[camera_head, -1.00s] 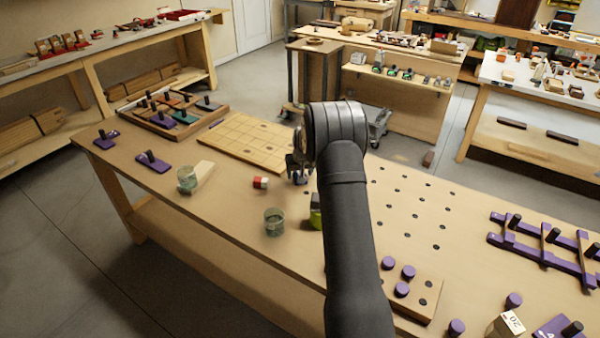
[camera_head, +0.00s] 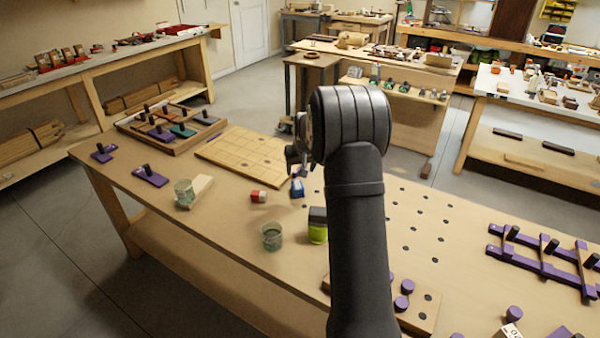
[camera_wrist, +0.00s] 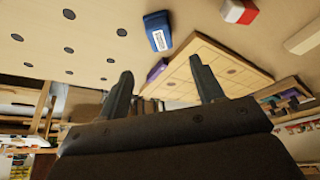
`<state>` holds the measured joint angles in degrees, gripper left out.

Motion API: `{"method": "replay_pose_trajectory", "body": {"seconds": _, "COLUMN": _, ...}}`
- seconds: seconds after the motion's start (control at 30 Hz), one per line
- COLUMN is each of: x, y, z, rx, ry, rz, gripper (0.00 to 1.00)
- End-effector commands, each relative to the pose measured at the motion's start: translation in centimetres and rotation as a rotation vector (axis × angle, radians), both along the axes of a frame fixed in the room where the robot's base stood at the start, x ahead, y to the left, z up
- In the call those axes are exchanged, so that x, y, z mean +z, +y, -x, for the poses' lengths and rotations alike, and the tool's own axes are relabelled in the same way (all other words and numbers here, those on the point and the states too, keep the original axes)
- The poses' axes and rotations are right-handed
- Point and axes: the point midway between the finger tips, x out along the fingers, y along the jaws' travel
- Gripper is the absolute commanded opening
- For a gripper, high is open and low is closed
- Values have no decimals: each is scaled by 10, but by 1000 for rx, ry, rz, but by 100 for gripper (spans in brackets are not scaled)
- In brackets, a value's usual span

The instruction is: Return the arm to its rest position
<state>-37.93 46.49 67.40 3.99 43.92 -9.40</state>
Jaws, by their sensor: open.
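My gripper (camera_head: 295,160) is above the middle of the bench (camera_head: 225,225), beside the gridded wooden board (camera_head: 245,150). In the wrist view, the two fingers of my gripper (camera_wrist: 160,88) stand wide apart with nothing between them. A blue block with a white label (camera_wrist: 158,32) lies on the bench beyond the fingers. It also shows just below my gripper in the head view (camera_head: 297,188). My dark arm rises from the bottom of the head view and hides part of the bench behind it.
A red and white block (camera_head: 258,196), two glass cups (camera_head: 272,236) (camera_head: 184,193) and a green container (camera_head: 317,226) stand near the front edge. A tray of handled pieces (camera_head: 172,128) is at the left. Purple racks (camera_head: 545,258) and purple knobs (camera_head: 402,303) are at the right.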

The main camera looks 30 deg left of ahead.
Motion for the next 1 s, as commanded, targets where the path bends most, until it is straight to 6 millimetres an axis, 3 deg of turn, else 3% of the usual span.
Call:
{"method": "replay_pose_trajectory", "body": {"seconds": 0.47, "x": -5, "y": 2, "z": -1, "rx": 0, "ry": 1, "rz": 1, "gripper": 61}}
{"method": "replay_pose_trajectory", "body": {"seconds": 1.0, "x": -87, "y": 25, "z": -25, "rx": 0, "ry": 1, "rz": 1, "gripper": 61}}
